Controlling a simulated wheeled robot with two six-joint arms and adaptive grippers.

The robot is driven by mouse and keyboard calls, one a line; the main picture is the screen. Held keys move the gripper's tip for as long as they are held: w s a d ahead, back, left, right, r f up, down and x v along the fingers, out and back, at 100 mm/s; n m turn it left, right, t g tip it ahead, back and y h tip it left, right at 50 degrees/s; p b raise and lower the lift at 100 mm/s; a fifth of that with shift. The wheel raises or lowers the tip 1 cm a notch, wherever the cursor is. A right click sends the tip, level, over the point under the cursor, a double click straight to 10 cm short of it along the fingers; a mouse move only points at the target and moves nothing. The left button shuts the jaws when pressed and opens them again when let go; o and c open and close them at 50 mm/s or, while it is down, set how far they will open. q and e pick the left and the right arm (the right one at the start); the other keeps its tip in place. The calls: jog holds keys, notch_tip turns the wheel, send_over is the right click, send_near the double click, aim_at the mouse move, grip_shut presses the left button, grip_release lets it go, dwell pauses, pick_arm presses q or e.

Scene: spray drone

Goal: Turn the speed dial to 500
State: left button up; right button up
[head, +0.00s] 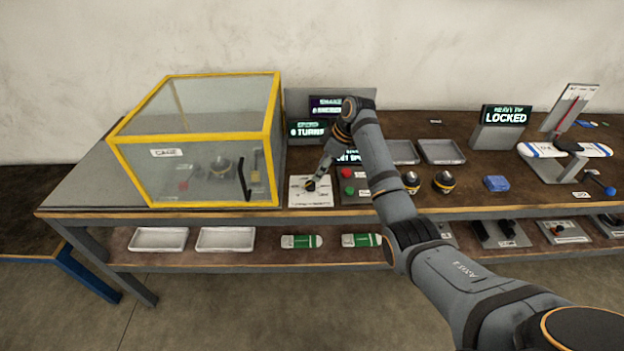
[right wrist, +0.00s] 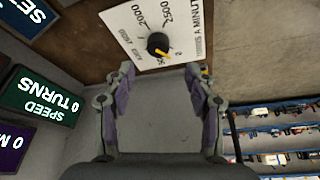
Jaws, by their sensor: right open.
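The speed dial is a black knob (right wrist: 157,44) with a yellow pointer mark, on a white plate (right wrist: 135,22) printed with numbers such as 2000 and 2500. In the right wrist view the yellow mark points to the lower right, near a partly hidden number. In the head view the knob (head: 310,186) sits right of the yellow-framed cage. The speed display (right wrist: 45,97) reads 0 TURNS; it also shows in the head view (head: 307,129). My right gripper (right wrist: 160,70) is open and empty, its fingertips close to the dial but apart from it.
The yellow-framed clear cage (head: 200,140) stands left of the dial. A panel with red and green buttons (head: 347,181) is just right of it. Black-and-orange knobs (head: 411,181), trays (head: 442,151) and a LOCKED display (head: 506,116) lie further right on the bench.

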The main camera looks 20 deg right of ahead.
aim_at(311, 184)
jog(key=x, duration=0.4)
jog(key=shift+w, duration=0.15)
jog(key=x, duration=0.3)
jog(key=shift+f, duration=0.4)
jog(key=shift+c, duration=0.4)
jog(key=c, duration=1.1)
jog(key=shift+r+p, duration=0.15)
jog(key=shift+p, duration=0.55)
grip_shut()
jog(key=m+h+p, duration=0.1)
jog(key=m+p, duration=0.1)
jog(key=p, duration=0.1)
jog(key=m+t+p, duration=0.1)
jog(key=m+p, duration=0.2)
jog(key=p, duration=0.1)
jog(key=shift+a+r+m+h, duration=0.2)
jog(key=shift+m+h, duration=0.1)
jog(key=shift+h, duration=0.1)
jog(key=shift+f+m+t+h+p, duration=0.15)
jog(key=shift+m+t+h+p, duration=0.2)
jog(key=shift+m+p, duration=0.65)
pick_arm(q)
notch_tip(311, 184, up, 12)
jog(key=w, duration=0.1)
jog(key=shift+w+f+p, duration=0.25)
jog(key=shift+w+p, duration=0.15)
pick_arm(e)
jog(key=shift+f+m+h, duration=0.1)
jog(key=shift+m+h, duration=0.35)
jog(key=shift+m, duration=0.65)
